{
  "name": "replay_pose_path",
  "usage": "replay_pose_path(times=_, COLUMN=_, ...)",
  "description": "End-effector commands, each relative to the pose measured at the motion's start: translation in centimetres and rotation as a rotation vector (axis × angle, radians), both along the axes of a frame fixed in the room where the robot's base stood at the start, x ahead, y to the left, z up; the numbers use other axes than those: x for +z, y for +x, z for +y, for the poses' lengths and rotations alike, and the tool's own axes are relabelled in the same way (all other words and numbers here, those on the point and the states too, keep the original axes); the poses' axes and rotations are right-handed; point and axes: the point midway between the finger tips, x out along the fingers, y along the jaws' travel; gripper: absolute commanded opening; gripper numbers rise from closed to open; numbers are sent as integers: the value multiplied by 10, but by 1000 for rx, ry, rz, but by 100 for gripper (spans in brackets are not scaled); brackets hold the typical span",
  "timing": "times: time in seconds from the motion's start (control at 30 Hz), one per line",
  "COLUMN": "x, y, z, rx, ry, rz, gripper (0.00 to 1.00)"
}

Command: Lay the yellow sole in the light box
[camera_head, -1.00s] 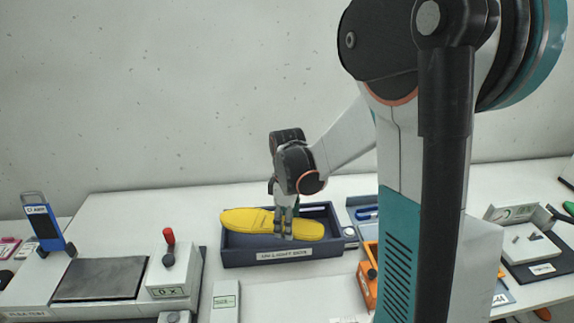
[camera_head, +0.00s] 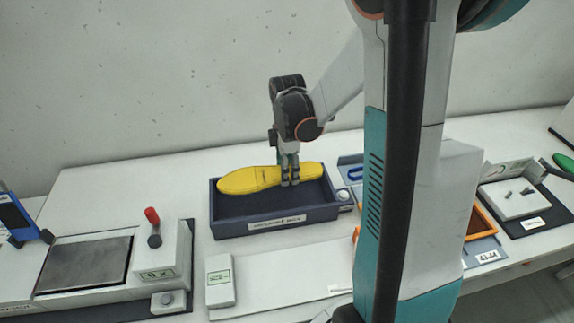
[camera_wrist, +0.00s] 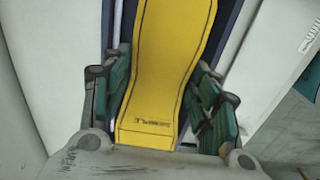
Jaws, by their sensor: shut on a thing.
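The yellow sole (camera_head: 250,180) is long and flat and lies across the back part of the light box in the head view. The light box (camera_head: 274,226) is a dark blue open tray with a white label on its front wall. My gripper (camera_head: 289,184) is shut on the sole, right of its middle. In the wrist view the sole (camera_wrist: 160,75) runs between my green-padded fingers (camera_wrist: 160,108). Whether the sole touches the box floor cannot be told.
A press-like unit with a dark plate (camera_head: 84,266) and a red-knobbed lever (camera_head: 152,220) stands at left. A small white box (camera_head: 220,281) lies in front of the light box. A white fixture on a dark mat (camera_head: 515,200) is at right. My arm hides part of the bench.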

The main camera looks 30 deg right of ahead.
Motion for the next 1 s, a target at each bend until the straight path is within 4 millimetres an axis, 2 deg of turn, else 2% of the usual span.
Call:
replay_pose_path(times=0.03, x=-8, y=0, z=0, rx=0, ry=0, rz=0, gripper=25)
replay_pose_path(times=1.0, x=-95, y=0, z=0, rx=-1, ry=0, rz=0, gripper=25)
